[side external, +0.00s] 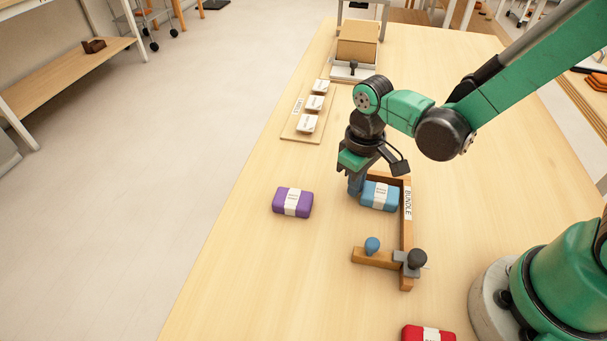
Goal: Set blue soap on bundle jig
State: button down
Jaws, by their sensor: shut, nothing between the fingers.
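The blue soap (380,196), with a white paper band, lies flat inside the wooden bundle jig (406,237), beside its upright labelled "BUNDLE". My gripper (355,190) is shut and empty. It points down at the soap's left end, close to it; I cannot tell whether the fingers touch it. My gripper and wrist partly hide the far end of the jig. The jig's near end carries a blue knob (372,245) and a black knob (417,259).
A purple soap (293,202) lies left of the jig. A red soap (428,334) is at the bottom edge. A board (289,127) with several small white-wrapped pieces and a cardboard box (357,42) stand farther back.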

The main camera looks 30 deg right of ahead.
jog(key=shift+w+a, duration=0.1)
jog(key=shift+a, duration=0.05)
jog(key=shift+w+a+r, duration=0.1)
jog(key=shift+w+a, duration=0.2)
jog(key=shift+w, duration=0.05)
notch_tip(320, 180, up, 7)
dwell(0.7)
notch_tip(320, 180, up, 6)
jog(key=m+t, duration=0.3)
jog(key=t, duration=0.4)
send_over(392, 185)
jog(key=shift+d, duration=0.1)
